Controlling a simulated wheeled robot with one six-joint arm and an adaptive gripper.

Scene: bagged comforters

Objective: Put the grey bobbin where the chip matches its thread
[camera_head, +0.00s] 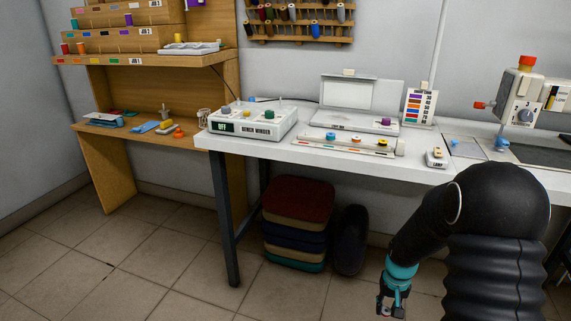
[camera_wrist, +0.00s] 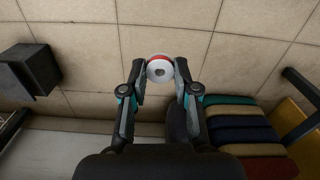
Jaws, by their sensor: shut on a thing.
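My gripper (camera_head: 392,301) hangs low in front of the white table, above the tiled floor. A colour chart (camera_head: 418,107) stands on the white table. A long tray (camera_head: 308,142) there holds blue, orange and yellow bobbins.
The bench winder (camera_head: 252,120) and an open grey case (camera_head: 358,100) stand on the white table (camera_head: 288,152). A sewing machine (camera_head: 530,100) is at the right. Stacked cushions (camera_head: 297,222) and a dark rounded object (camera_head: 351,240) lie beneath. The floor at left is clear.

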